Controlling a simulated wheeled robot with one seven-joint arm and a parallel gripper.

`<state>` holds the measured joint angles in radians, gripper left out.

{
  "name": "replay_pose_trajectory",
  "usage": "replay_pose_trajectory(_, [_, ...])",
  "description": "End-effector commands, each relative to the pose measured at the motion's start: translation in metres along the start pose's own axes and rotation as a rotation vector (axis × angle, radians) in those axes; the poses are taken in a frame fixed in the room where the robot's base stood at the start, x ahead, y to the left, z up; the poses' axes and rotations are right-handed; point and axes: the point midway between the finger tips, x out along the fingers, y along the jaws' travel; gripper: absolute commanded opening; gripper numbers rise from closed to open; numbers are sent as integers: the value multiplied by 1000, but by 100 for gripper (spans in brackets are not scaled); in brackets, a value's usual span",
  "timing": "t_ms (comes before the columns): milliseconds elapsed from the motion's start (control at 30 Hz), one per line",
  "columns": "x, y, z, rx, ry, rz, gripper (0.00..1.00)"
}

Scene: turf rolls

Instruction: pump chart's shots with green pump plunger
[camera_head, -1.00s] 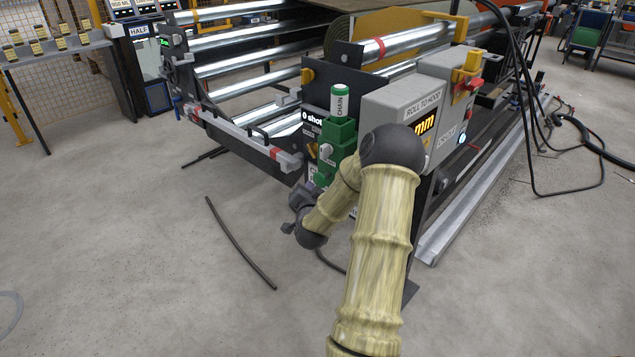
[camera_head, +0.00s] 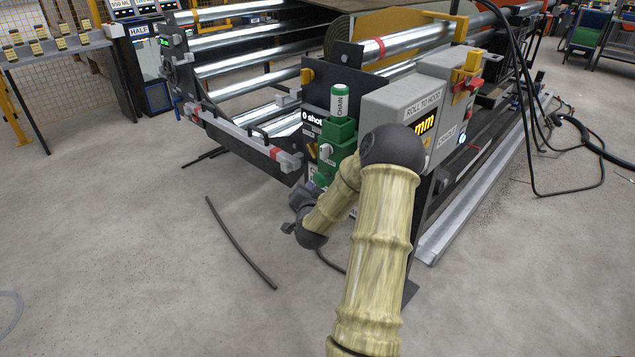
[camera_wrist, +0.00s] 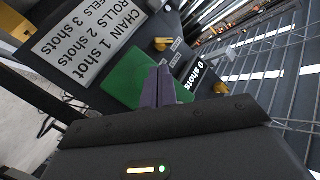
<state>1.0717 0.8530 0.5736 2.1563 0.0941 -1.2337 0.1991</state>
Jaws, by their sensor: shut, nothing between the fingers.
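The green pump (camera_head: 336,133) stands on the dark panel of the machine, with a white, green-capped cylinder marked CHAIN (camera_head: 339,103) on top. In the wrist view, a flat green part of the pump (camera_wrist: 125,80) is right at my fingers. I cannot tell which part is the plunger, or whether the fingers touch it. The chart (camera_wrist: 78,43) reads CHAIN 1 shot, ROLLS 2 shots, and a partly hidden line 3 shots. The counter (camera_wrist: 195,80) reads 0 shots. My gripper (camera_wrist: 164,77) is shut and empty; my arm partly hides the pump's lower side in the head view.
A grey control box (camera_head: 405,105) marked ROLL TO HOOD, with a red and yellow switch (camera_head: 467,78), stands right of the pump. Shiny rollers (camera_head: 245,68) lie behind.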

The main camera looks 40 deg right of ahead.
Motion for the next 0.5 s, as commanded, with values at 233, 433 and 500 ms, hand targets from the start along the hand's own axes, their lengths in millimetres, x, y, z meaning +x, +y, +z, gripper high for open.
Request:
replay_pose_trajectory(233, [5,3,-4,0,1,0,0])
replay_pose_trajectory(433, [6,4,-4,0,0,0,0])
replay_pose_trajectory(500, [6,4,-4,0,0,0,0])
